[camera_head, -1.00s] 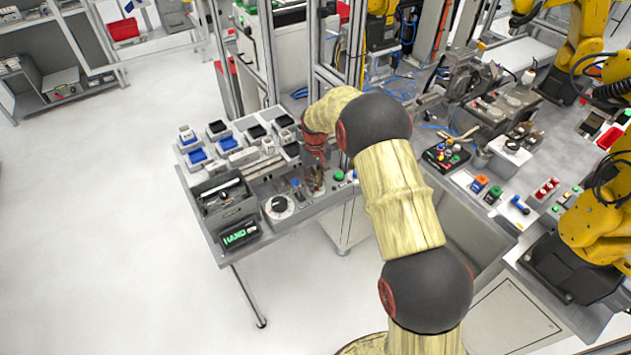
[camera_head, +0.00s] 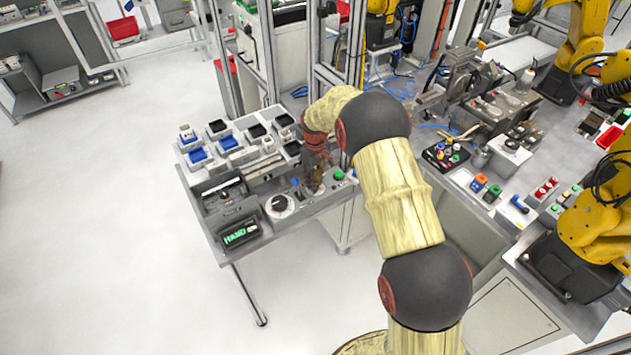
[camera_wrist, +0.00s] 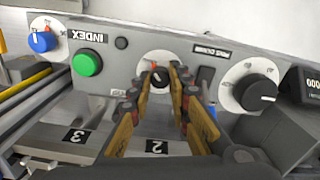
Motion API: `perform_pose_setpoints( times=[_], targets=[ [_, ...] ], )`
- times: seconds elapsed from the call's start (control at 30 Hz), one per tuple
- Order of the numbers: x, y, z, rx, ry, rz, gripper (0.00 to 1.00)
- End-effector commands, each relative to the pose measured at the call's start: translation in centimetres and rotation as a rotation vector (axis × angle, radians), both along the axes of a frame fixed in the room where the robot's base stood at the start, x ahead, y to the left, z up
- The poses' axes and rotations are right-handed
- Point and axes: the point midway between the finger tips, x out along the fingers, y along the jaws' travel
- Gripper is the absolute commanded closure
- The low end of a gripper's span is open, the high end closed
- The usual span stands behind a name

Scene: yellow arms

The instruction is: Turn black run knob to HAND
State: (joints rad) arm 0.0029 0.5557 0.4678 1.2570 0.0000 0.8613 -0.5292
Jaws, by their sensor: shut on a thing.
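A small black knob (camera_wrist: 159,78) with a round white dial plate is at the middle of the panel in the wrist view. My gripper (camera_wrist: 162,82) has its two fingers on either side of this knob and is shut on it. The fingers cover parts of the dial and its markings, so I cannot read the knob's setting. In the head view my gripper (camera_head: 316,182) is down at the panel's front edge, and the knob there is mostly hidden.
A larger black knob (camera_wrist: 258,92) on a white dial sits beside mine; it also shows in the head view (camera_head: 279,205). A green button (camera_wrist: 87,63) and a blue knob (camera_wrist: 42,41) are on the other side. Trays with blue and black inserts (camera_head: 198,155) stand behind.

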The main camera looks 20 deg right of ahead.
Motion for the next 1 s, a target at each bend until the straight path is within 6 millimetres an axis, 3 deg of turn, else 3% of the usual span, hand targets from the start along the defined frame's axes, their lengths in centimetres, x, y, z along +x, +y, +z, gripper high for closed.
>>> perform_pose_setpoints(
  times=[0.13, 0.17, 0.5, 0.8, 1.0],
  targets=[
    [0.2, 0.1, 0.2, 0.000, -0.004, 0.000, 1.00],
    [0.2, 0.1, 0.2, 0.000, -0.004, 0.000, 0.81],
    [0.0, 0.0, 0.1, 0.000, -0.001, 0.000, 0.63],
    [0.0, 0.0, 0.2, 0.000, -0.001, -0.001, 0.63],
    [0.1, 0.0, 2.5, 0.000, -0.004, -0.001, 0.63]
  ],
)
